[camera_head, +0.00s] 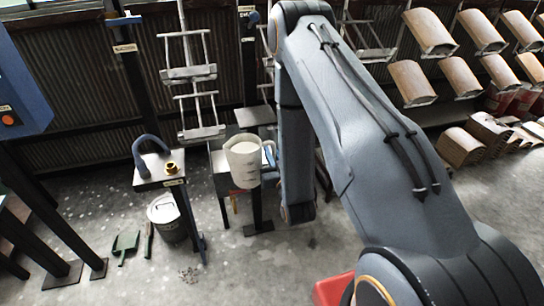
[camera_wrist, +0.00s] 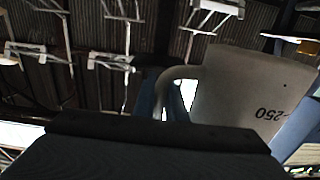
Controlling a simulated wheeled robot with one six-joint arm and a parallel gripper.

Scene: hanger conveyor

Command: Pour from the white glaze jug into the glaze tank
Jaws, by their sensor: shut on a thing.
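The white glaze jug (camera_head: 243,165) is held in the air left of my arm in the head view. It looks upright, with a pale fill or interior at its top. My gripper (camera_head: 268,158) is shut on its handle side, mostly hidden behind my arm. In the wrist view the jug (camera_wrist: 245,85) shows an upside-down "250" mark, and its handle is by my gripper (camera_wrist: 178,98). A grey-topped stand with a brass-coloured neck (camera_head: 171,168) and a curved blue-grey pipe is left of the jug. It may be the glaze tank (camera_head: 150,177); its label is unreadable.
A lidded bucket (camera_head: 167,216) stands on the floor below the stand. A green dustpan (camera_head: 126,243) lies left of it. Hanging metal racks (camera_head: 190,73) are behind the jug. Curved tiles (camera_head: 430,32) hang at the upper right. A red object (camera_head: 332,288) is low near my arm.

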